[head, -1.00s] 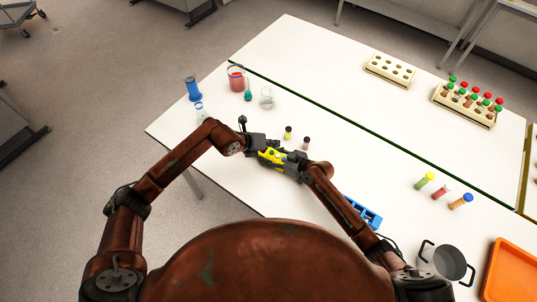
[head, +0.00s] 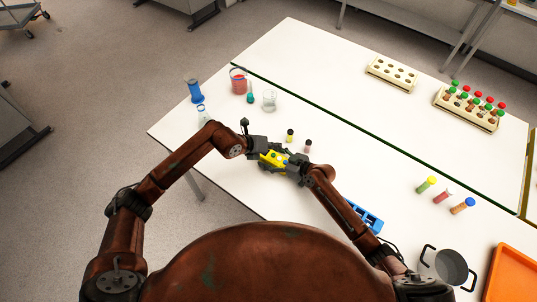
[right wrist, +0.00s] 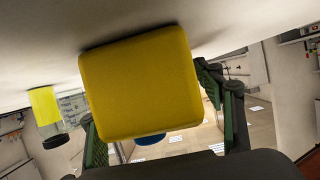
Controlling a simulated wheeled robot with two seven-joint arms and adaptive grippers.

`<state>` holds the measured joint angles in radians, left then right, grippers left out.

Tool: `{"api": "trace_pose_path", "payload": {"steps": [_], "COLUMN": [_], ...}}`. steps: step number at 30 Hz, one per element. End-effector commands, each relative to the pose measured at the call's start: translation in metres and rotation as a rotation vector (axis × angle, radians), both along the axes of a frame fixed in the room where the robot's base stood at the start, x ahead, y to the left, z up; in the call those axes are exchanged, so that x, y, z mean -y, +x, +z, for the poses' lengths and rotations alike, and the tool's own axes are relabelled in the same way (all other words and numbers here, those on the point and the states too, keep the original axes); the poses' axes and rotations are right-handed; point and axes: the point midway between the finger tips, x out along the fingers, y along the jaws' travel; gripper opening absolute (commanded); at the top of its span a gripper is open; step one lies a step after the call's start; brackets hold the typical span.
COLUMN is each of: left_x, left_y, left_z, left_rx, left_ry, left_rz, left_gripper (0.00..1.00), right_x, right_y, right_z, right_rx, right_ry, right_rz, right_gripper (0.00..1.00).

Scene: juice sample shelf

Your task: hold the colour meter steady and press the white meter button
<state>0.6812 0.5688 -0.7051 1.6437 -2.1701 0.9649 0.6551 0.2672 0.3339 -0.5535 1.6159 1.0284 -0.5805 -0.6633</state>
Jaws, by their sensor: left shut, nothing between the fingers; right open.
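The yellow colour meter (head: 272,157) lies near the table's front left edge, between my two grippers. It also fills the middle of the right wrist view (right wrist: 138,85) as a yellow block. My left gripper (head: 264,148) is shut and empty, with its tips at the meter's upper left side; I cannot tell whether they touch it. My right gripper (head: 287,164) is open at the meter's right end. In the right wrist view its green-padded fingers (right wrist: 163,120) stand on either side of the block. A blue part (right wrist: 150,139) shows at the block's lower edge. I cannot make out the white button.
A yellow vial (head: 290,135) and a dark-capped vial (head: 307,146) stand just behind the meter. A red beaker (head: 239,82), glass beaker (head: 269,101) and blue cylinder (head: 194,91) stand farther back left. A blue rack (head: 366,216) and a pot (head: 447,266) are to the right.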

Motion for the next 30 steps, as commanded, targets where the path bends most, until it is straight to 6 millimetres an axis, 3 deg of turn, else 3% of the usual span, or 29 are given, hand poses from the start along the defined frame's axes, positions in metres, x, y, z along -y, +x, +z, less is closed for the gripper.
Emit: {"api": "trace_pose_path", "payload": {"steps": [8,21,30], "left_x": [0.000,0.000,0.000], "left_y": [0.000,0.000,0.000], "left_z": [0.000,0.000,0.000], "left_rx": [0.000,0.000,0.000], "left_ry": [0.000,0.000,0.000], "left_rz": [0.000,0.000,0.000], "left_gripper": [0.00,0.00,0.00], "right_x": [0.012,0.076,0.091], "right_y": [-0.007,-0.052,-0.063], "right_z": [0.005,0.037,0.046], "right_rx": [0.001,0.000,0.000], "right_ry": [-0.002,-0.002,0.000], "right_rz": [-0.001,0.000,0.000], "right_gripper": [0.62,0.62,0.62]}}
